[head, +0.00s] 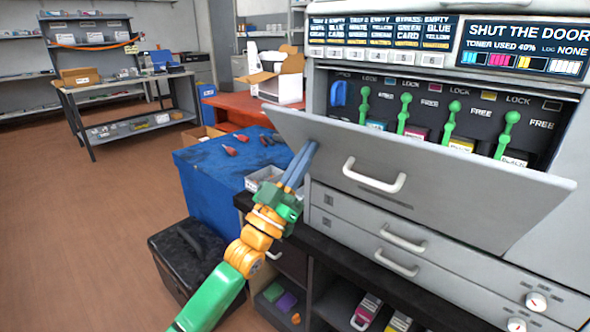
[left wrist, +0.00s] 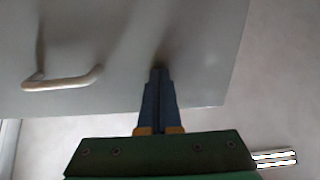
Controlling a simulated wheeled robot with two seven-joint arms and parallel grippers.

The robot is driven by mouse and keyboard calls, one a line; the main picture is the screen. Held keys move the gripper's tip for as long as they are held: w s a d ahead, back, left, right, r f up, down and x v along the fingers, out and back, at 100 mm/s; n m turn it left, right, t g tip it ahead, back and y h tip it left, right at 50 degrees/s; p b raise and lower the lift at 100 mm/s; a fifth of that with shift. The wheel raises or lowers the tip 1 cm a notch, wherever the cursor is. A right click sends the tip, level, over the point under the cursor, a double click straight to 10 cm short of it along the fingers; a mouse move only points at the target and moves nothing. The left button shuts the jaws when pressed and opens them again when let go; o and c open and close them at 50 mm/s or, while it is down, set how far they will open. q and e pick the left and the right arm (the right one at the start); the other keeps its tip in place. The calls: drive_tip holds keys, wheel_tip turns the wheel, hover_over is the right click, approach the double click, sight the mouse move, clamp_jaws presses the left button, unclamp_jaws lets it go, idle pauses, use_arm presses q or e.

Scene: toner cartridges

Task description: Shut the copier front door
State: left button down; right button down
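The copier's grey front door (head: 450,188) is partly open, tilted outward below the toner bay, with a white handle (head: 373,177) on its face. My left gripper (head: 309,150) has its blue fingers close together with nothing between them. The tips are at the outer face of the door near its left end, left of the handle. In the left wrist view the fingertips (left wrist: 159,74) meet or nearly meet the door face (left wrist: 120,40), away from the handle (left wrist: 62,80); exact contact is hard to tell. My right gripper is not in view.
Behind the door, several green levers (head: 449,119) stand over the toner cartridges. The copier screen (head: 525,48) reads "SHUT THE DOOR". Drawers (head: 400,238) lie below the door. A blue-topped cabinet (head: 215,165) with red items and a black case (head: 188,262) stand at left.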

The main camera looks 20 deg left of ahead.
use_arm(q)
drive_tip(key=shift+w+d+r, duration=0.15)
drive_tip(key=shift+w+r, duration=0.2)
drive_tip(key=shift+r, duration=0.1)
drive_tip(key=x, duration=0.2)
drive_tip(key=b+x, duration=0.1)
drive_tip(key=x, duration=0.1)
drive_tip(key=f+x, duration=0.1)
drive_tip(key=x, duration=0.1)
drive_tip(key=shift+w+d+r+b, duration=0.15)
drive_tip(key=shift+w+d+b, duration=0.15)
drive_tip(key=shift+w, duration=0.3)
drive_tip(key=shift+s+a, duration=0.1)
drive_tip(key=shift+r, duration=0.15)
